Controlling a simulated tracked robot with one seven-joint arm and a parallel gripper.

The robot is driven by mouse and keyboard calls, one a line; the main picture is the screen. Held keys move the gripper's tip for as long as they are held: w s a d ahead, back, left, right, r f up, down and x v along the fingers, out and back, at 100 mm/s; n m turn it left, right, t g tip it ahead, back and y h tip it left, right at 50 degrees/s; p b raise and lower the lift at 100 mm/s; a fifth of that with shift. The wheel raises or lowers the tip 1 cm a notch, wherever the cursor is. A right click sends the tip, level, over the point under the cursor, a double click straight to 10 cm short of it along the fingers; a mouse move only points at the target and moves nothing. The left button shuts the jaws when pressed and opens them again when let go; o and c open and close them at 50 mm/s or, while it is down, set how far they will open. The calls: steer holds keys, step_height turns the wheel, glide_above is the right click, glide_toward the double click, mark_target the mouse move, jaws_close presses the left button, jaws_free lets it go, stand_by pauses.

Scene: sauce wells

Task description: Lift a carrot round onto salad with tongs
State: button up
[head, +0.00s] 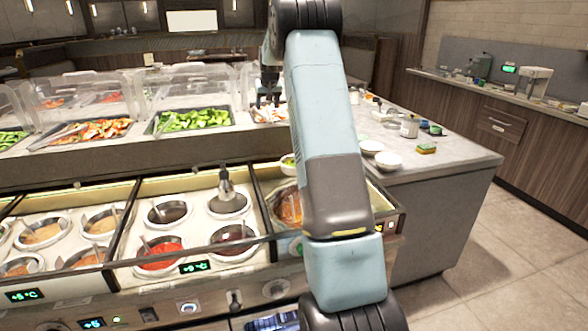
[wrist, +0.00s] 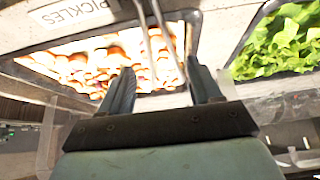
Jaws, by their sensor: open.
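My gripper (head: 267,98) is above the pan at the right end of the upper counter, partly hidden by my arm. In the wrist view my gripper (wrist: 163,86) is open, its two dark fingers apart. Metal tongs (wrist: 158,40) lie over a pan of orange and pale pieces (wrist: 88,60), and their arms run between and beyond my fingertips. I cannot tell whether the fingers touch them. No single carrot round stands out in the bright glare. A pan of green salad leaves (wrist: 285,42) is at the right; a green pan (head: 195,119) also shows in the head view.
A label reading PICKLES (wrist: 75,12) is on the pan's edge. Clear plastic guards (head: 190,85) stand behind the pans. Several sauce wells (head: 165,212) fill the lower front counter. White bowls (head: 388,160) stand on the side counter at right.

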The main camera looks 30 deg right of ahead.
steer(key=shift+x, duration=3.3)
steer(key=c, duration=0.7)
steer(key=shift+r, duration=0.1)
step_height(320, 180, up, 12)
